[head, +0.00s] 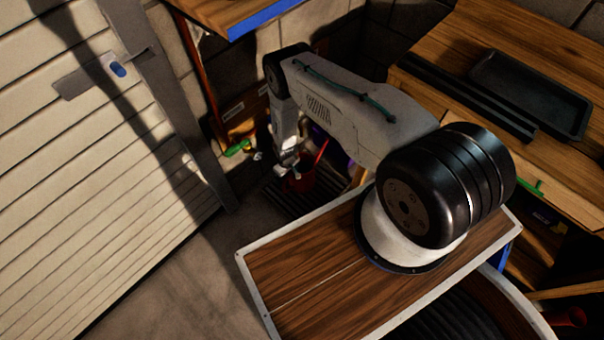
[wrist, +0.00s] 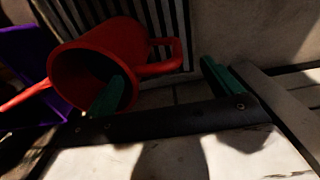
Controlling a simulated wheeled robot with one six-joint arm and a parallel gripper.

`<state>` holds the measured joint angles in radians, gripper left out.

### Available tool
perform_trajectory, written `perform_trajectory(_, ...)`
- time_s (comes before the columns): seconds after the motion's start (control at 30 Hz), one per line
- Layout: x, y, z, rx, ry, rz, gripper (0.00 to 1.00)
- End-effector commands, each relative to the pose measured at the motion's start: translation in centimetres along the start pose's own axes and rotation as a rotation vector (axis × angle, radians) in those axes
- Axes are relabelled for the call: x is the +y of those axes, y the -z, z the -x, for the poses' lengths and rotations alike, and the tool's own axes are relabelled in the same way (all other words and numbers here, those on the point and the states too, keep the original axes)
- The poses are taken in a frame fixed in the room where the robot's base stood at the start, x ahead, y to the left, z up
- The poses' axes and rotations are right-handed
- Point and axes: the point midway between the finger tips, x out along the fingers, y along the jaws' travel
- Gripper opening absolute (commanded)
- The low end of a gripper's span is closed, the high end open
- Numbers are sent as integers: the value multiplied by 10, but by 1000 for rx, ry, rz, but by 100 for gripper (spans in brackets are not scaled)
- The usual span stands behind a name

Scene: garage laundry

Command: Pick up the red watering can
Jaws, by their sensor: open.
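The red watering can (wrist: 120,38) fills the upper left of the wrist view, its round opening facing the camera. Its loop handle (wrist: 178,52) sticks out to the right and its thin spout (wrist: 22,96) points left. In the head view the can (head: 303,183) is low down, partly hidden by my gripper (head: 287,163). In the wrist view my gripper (wrist: 163,70) is open with green fingers. The left finger overlaps the can's dark opening; the right finger is right of the handle. The handle appears between the fingers' lines, but contact cannot be told.
A purple item (wrist: 35,75) is left of the can. A dark slatted grille (wrist: 162,18) lies behind it. In the head view, a wooden bench (head: 430,72) with a black tray (head: 530,95) stands right, and a slatted garage door (head: 70,190) left.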

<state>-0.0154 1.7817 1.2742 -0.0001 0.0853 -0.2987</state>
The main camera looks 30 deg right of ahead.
Motion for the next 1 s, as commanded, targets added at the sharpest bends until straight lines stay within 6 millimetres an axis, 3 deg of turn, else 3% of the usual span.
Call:
perform_trajectory(0.2, 1, 1, -30, -1, 0, 0, 90)
perform_trajectory(0.53, 2, 2, -35, 0, 0, 0, 90)
perform_trajectory(0.87, 1, 1, -35, -1, 0, 0, 0)
perform_trajectory(1.0, 2, 3, -34, 2, -1, 0, 0)
